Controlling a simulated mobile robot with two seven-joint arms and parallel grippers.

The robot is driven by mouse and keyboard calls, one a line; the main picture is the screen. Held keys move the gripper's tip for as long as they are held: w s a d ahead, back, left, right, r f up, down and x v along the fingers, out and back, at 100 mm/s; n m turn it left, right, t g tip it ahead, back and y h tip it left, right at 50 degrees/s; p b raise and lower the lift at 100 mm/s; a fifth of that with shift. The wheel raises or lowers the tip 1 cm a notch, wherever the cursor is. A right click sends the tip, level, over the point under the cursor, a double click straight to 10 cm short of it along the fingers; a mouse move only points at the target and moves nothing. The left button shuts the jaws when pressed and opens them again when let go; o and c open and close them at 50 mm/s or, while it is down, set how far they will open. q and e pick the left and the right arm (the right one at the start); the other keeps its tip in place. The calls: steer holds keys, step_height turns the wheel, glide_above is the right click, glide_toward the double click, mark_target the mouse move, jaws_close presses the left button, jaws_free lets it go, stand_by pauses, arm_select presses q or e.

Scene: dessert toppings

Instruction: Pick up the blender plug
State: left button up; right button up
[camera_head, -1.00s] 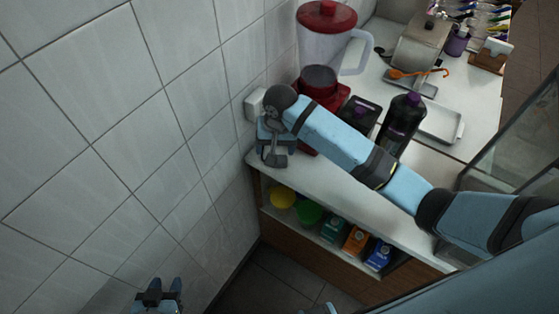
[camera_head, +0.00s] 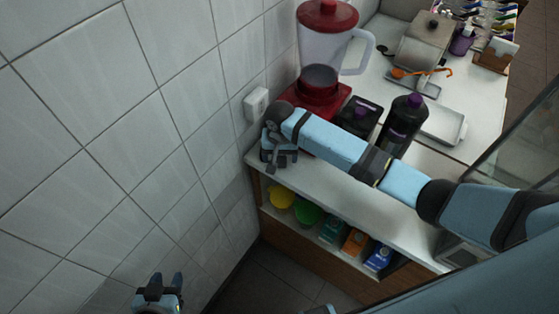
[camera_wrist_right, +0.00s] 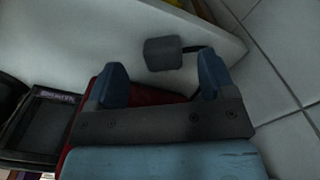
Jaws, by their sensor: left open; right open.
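The blender plug appears as a dark grey block (camera_wrist_right: 163,53) with a short black cord, against the white counter in the right wrist view. My right gripper (camera_wrist_right: 161,72) is open, with one blue finger to each side of the plug's near end; I see no contact. In the head view my right gripper (camera_head: 279,160) is over the counter corner by the wall, and its wrist hides most of the plug. The red blender (camera_head: 318,90) stands just behind it. My left gripper (camera_head: 166,283) is open and empty, low by the wall.
A white wall socket (camera_head: 256,104) is on the tiled wall beside the blender. A black bottle (camera_head: 402,124) and a dark container (camera_head: 359,116) stand right of the blender. The shelf under the counter (camera_head: 345,188) holds bowls and small boxes.

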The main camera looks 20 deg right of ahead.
mark_target(279, 161)
steer(key=f, duration=0.4)
steer(key=shift+w, duration=0.2)
steer(key=c, duration=1.1)
steer(key=shift+o, duration=0.2)
